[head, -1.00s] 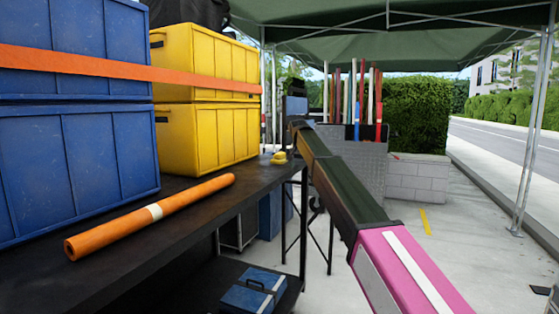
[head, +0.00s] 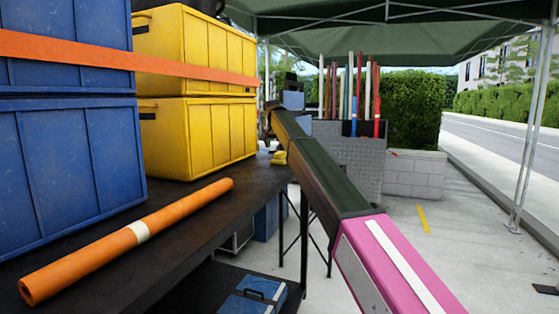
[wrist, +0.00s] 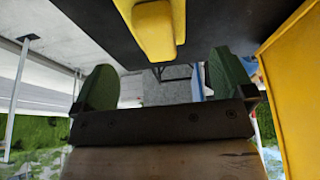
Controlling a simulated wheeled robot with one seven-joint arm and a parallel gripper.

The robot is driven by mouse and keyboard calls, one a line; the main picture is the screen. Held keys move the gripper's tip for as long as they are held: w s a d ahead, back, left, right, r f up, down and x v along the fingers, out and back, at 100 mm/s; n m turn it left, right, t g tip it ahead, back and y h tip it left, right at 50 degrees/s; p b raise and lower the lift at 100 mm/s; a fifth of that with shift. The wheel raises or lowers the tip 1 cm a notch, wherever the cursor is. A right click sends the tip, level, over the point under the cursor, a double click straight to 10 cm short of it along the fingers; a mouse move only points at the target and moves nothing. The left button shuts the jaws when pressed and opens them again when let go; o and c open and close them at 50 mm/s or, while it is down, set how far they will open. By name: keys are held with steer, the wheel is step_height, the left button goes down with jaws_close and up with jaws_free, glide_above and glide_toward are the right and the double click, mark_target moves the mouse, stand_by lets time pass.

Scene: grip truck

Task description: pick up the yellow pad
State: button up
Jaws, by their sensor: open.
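The yellow pad (head: 279,157) is a small yellow piece on the black table, near its far right edge past the yellow crates. In the head view my arm passes close to it and may cover part of it. In the wrist view the yellow pad (wrist: 157,32) shows large at the top, beyond the fingers and roughly centred between them. My gripper (wrist: 161,78) is open, with its two green fingers wide apart and nothing between them. In the head view the fingertips are too small to make out.
Yellow crates (head: 205,130) stand on the table (head: 215,215) close to the pad; a yellow crate wall (wrist: 295,85) rises at right in the wrist view. Blue crates (head: 65,165) stand nearer. An orange roll (head: 90,260) lies along the table. Paved floor is free on the right.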

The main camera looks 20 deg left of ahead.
mark_target(281, 152)
steer(key=x, duration=0.7)
steer(key=shift+w+d+f, duration=0.15)
steer(key=shift+w+f, duration=0.05)
steer(key=shift+w, duration=0.05)
steer(key=shift+c, duration=0.3)
steer(key=c, duration=0.9)
